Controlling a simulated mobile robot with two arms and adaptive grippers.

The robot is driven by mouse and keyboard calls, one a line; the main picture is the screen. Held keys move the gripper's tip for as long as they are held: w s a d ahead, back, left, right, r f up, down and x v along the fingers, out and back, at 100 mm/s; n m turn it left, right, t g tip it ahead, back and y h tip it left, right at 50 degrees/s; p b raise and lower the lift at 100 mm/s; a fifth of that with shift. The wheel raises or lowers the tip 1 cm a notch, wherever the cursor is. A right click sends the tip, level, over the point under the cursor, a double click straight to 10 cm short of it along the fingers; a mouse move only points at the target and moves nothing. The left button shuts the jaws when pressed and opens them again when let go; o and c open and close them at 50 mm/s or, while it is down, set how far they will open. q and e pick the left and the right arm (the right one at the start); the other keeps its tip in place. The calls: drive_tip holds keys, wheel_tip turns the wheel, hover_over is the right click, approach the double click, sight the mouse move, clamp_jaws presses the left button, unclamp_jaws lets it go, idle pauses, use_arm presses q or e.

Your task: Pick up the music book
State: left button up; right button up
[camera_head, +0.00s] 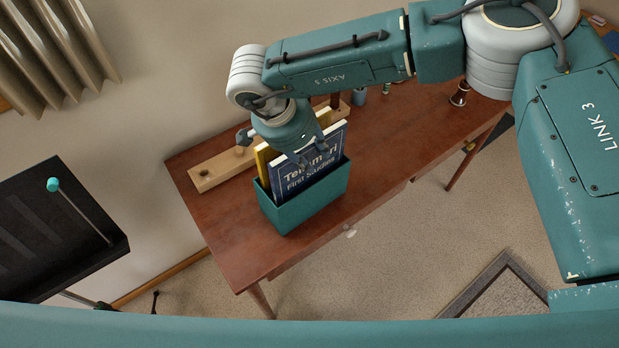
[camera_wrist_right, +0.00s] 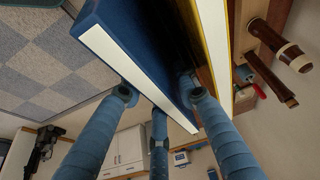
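The dark blue music book (camera_head: 318,172), with "First Sonatina"-like lettering on its cover, stands upright in a teal box (camera_head: 308,209) on the wooden desk. A yellow book (camera_head: 262,158) stands behind it. My right gripper (camera_head: 312,157) points down at the blue book's top edge, with fingers in front of its cover. In the right wrist view, the fingers (camera_wrist_right: 161,98) are close around the blue book (camera_wrist_right: 135,35), one reaching into the gap beside the yellow-edged book (camera_wrist_right: 217,45). Whether they press on it is not clear. My left gripper is not in view.
The desk (camera_head: 230,222) is mostly bare in front of the box. A wooden rack (camera_head: 215,170) lies along its back edge, with small items further right. A black music stand (camera_head: 50,230) with a teal-tipped rod stands at the left. Curtains hang at the upper left.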

drive_tip(key=shift+f, duration=0.15)
drive_tip(key=shift+c, duration=0.5)
clamp_jaws()
